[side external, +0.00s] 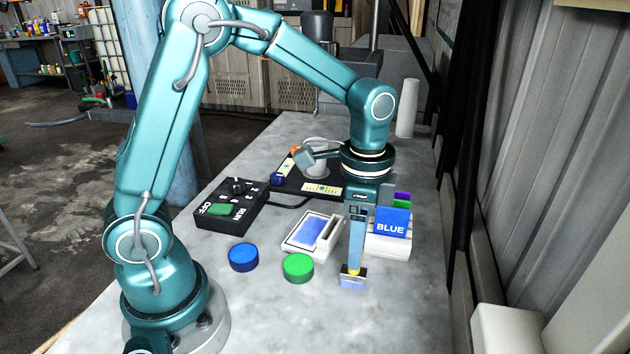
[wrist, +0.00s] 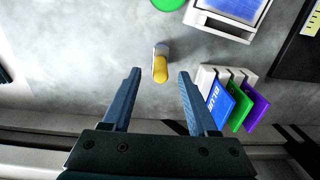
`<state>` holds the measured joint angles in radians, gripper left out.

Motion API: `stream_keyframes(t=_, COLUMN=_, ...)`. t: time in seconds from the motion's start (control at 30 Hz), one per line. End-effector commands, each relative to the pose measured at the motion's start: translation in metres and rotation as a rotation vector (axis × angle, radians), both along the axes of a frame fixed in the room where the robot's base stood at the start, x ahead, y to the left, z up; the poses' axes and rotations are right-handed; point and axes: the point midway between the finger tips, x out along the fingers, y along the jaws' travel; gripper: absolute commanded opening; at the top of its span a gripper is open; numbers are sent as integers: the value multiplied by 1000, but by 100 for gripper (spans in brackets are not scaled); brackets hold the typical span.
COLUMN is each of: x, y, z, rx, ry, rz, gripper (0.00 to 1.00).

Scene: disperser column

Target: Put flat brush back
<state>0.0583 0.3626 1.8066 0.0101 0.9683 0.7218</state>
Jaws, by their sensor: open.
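The flat brush (wrist: 160,68) shows in the wrist view as a short yellow piece with a pale end, lying between and slightly ahead of my fingertips. In the side view the brush (side external: 352,283) shows a yellow part and a pale blue and white lower part on the table; one finger hides some of it. I cannot tell whether it is upright. My gripper (wrist: 160,73) is open and empty, pointing down above the brush, with a finger on each side and gaps between. In the side view my gripper (side external: 357,262) is low, in front of the card holder.
A white holder (side external: 388,246) with blue, green and purple cards stands close by on the right. A white tray (side external: 330,245) with a blue panel, a green disc (side external: 298,267) and a blue disc (side external: 243,257) lie left. A black control box (side external: 230,203) is behind them. The table front is clear.

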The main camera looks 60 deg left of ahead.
Motion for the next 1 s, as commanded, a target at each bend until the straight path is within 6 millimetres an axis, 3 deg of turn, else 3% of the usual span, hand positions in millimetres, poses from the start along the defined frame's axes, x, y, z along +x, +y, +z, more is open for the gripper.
stream_keyframes(t=0.1, x=1, y=-1, z=28, rx=-1, ry=-9, rz=-1, gripper=59)
stream_keyframes(t=0.3, x=1, y=-1, z=63, rx=0, ry=-6, rz=-1, gripper=59)
stream_keyframes(t=0.63, x=-5, y=0, z=87, rx=-2, ry=-22, rz=30, gripper=59)
stream_keyframes(t=0.77, x=-22, y=3, z=97, rx=-12, ry=-89, rz=134, gripper=59)
stream_keyframes(t=1.0, x=-68, y=10, z=105, rx=-72, ry=-270, rz=425, gripper=59)
